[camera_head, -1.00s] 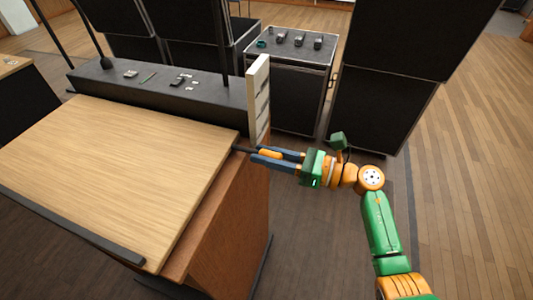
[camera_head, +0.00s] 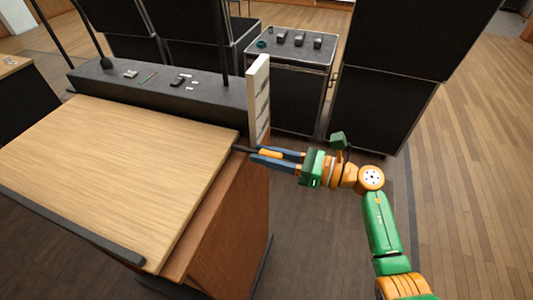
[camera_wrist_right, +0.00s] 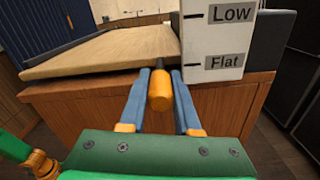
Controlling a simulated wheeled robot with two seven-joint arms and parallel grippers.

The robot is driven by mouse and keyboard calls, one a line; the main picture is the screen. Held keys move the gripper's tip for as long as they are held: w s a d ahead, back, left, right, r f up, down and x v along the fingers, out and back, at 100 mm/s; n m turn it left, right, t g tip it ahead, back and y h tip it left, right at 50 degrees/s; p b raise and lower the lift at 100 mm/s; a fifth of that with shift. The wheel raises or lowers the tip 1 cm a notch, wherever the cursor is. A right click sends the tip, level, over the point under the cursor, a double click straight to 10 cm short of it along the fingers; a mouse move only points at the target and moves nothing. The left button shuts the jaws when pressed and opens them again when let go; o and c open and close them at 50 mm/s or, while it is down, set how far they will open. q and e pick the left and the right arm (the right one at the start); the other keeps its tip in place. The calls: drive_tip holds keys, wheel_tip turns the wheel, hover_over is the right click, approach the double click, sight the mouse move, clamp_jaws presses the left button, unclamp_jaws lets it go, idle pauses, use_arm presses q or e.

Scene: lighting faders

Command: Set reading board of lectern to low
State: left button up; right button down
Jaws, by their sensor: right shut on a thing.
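The lectern's pale wooden reading board (camera_head: 115,165) lies on the brown cabinet (camera_head: 235,215), and it also shows in the right wrist view (camera_wrist_right: 95,55). A dark rod with an orange grip (camera_wrist_right: 160,90) sticks out from the board's right edge. My right gripper (camera_head: 255,155) is shut on the orange grip, one blue finger on each side; it also shows in the right wrist view (camera_wrist_right: 160,95). A white upright scale plate (camera_wrist_right: 215,40) with the marks "Low" and, below it, "Flat" stands just right of the grip. Its upper marks are cut off. My left gripper is not in view.
A dark ledge (camera_head: 150,90) with small items and thin upright poles runs behind the board. Dark cases (camera_head: 300,90) and large black panels (camera_head: 385,60) stand at the back right. Open wooden floor (camera_head: 460,180) lies on the right.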

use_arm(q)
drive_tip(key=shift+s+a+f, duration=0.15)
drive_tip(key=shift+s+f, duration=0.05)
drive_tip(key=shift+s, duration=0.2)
use_arm(e)
drive_tip(key=r, duration=0.2)
drive_tip(key=r+n, duration=0.1)
drive_tip(key=r, duration=0.1)
drive_tip(key=r+n, duration=0.1)
drive_tip(key=r, duration=0.1)
drive_tip(key=shift+s+a, duration=0.1)
drive_tip(key=shift+s, duration=0.2)
drive_tip(key=c, duration=0.6)
unclamp_jaws()
drive_tip(key=shift+f, duration=0.1)
